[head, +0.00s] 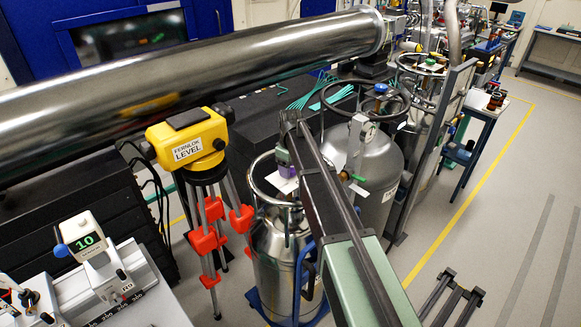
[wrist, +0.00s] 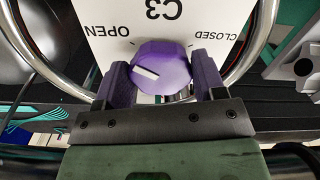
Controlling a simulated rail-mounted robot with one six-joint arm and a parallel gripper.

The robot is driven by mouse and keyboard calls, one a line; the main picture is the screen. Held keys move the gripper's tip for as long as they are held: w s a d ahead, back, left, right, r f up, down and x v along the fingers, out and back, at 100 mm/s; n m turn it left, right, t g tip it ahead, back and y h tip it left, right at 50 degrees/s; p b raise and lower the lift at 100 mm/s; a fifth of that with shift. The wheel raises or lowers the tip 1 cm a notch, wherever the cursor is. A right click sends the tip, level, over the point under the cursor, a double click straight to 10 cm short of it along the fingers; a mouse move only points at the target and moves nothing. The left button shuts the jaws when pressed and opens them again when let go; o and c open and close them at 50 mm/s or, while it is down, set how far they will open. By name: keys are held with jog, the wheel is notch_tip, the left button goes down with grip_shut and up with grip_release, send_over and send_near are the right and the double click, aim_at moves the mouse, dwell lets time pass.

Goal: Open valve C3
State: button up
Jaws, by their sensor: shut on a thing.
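Valve C3's purple knob (wrist: 172,58) sits in front of a white plate (wrist: 110,14) marked C3, OPEN and CLOSED, which reads upside down in the wrist view. The knob's white mark is on its left half and points left, toward the OPEN side, away from CLOSED. My gripper (wrist: 163,78) has its two purple fingers on either side of the knob, shut on it. In the head view my gripper (head: 287,171) is small, over the top of a silver dewar (head: 280,258); the knob cannot be told apart from the fingers there.
A metal ring handle (wrist: 268,50) curves around the plate. A larger grey dewar (head: 375,165) stands right behind my arm. A yellow level (head: 187,140) on a tripod stands to the left. A long steel pipe (head: 190,75) crosses above. Open floor lies at the right.

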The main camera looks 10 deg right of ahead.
dwell(0.4)
jog(key=o, duration=0.9)
notch_tip(320, 180, up, 11)
jog(key=p, duration=1)
jog(key=shift+f+p, duration=0.1)
jog(key=shift+p, duration=0.3)
